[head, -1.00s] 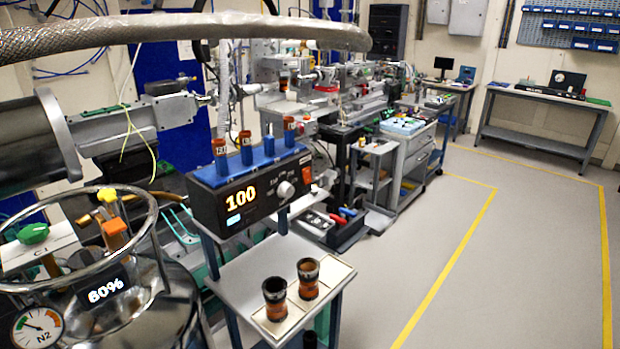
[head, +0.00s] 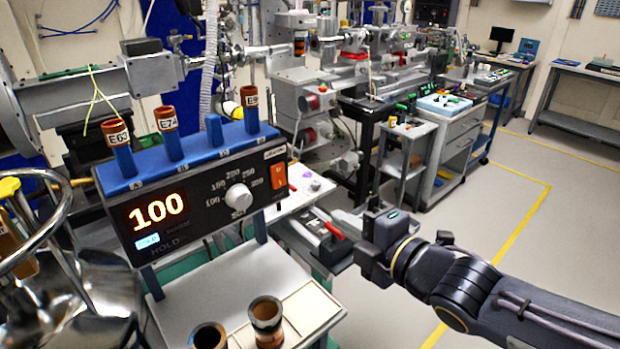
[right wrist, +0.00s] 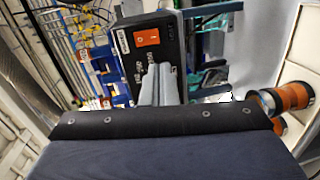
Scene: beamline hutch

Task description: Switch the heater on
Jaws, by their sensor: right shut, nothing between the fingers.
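The heater (head: 205,205) is a black box with a blue block on top, a display reading 100 and a white knob (head: 238,197). Its orange rocker switch (head: 278,176) is on the right end of the front face. The right wrist view also shows the switch (right wrist: 147,38), with marks on its two ends. My right gripper (head: 345,221) is to the right of the heater, apart from it. Its shut, empty fingers (right wrist: 159,72) point towards the heater front, just below the switch in the wrist view. My left gripper is out of view.
Several brown vials stand in the blue block, including one marked E74 (head: 167,119). Two open brown cups, one of them nearer the right (head: 266,318), stand on the shelf below. A metal vessel (head: 75,300) is at left. The floor at right is clear.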

